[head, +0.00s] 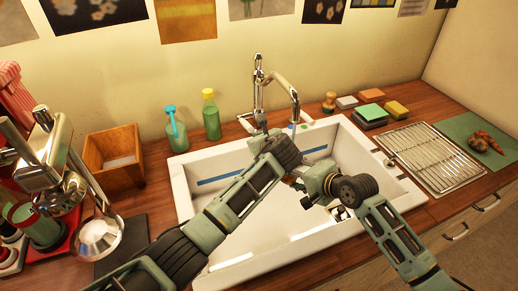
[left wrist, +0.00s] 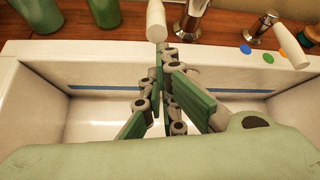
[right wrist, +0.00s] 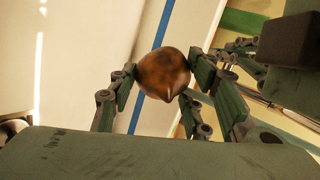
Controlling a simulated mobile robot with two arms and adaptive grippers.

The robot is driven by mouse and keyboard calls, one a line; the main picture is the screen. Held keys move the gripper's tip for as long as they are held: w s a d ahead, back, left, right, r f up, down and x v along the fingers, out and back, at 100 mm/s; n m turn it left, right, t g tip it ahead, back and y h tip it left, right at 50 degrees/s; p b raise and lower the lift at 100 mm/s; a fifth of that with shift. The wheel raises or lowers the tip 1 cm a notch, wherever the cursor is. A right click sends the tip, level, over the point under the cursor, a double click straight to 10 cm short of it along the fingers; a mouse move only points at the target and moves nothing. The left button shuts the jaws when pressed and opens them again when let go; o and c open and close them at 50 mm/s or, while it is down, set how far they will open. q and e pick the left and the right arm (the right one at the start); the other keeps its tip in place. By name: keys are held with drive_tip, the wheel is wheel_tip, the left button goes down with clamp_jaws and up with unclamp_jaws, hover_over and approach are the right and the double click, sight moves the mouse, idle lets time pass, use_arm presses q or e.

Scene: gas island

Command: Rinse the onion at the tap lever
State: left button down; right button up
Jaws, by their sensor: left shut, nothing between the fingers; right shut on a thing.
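The brown onion (right wrist: 163,73) is between the fingers of my right gripper (right wrist: 160,85), which is shut on it. In the head view my right gripper (head: 303,183) is over the white sink basin (head: 235,245); the onion is mostly hidden there. The chrome tap (head: 258,85) stands behind the sink. My left gripper (head: 260,135) is shut and empty at the sink's back edge, close to the tap base. In the left wrist view a white-ended handle (left wrist: 157,20) is just beyond its fingertips (left wrist: 160,50); I cannot tell if they touch. Another white-ended handle (left wrist: 291,48) is to the right.
A wooden box (head: 113,155) and a coffee machine (head: 45,160) are further left. Sponges (head: 370,112), a wire rack (head: 430,155) and a green mat (head: 460,128) lie right.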

use_arm(q)
drive_tip(key=w+r+v, duration=0.1)
drive_tip(key=v, duration=0.8)
drive_tip(key=shift+s+a+r, duration=0.2)
drive_tip(key=shift+s+r, duration=0.05)
drive_tip(key=shift+r, duration=0.2)
idle(0.4)
drive_tip(key=shift+r+p, duration=0.8)
drive_tip(key=shift+w, duration=0.1)
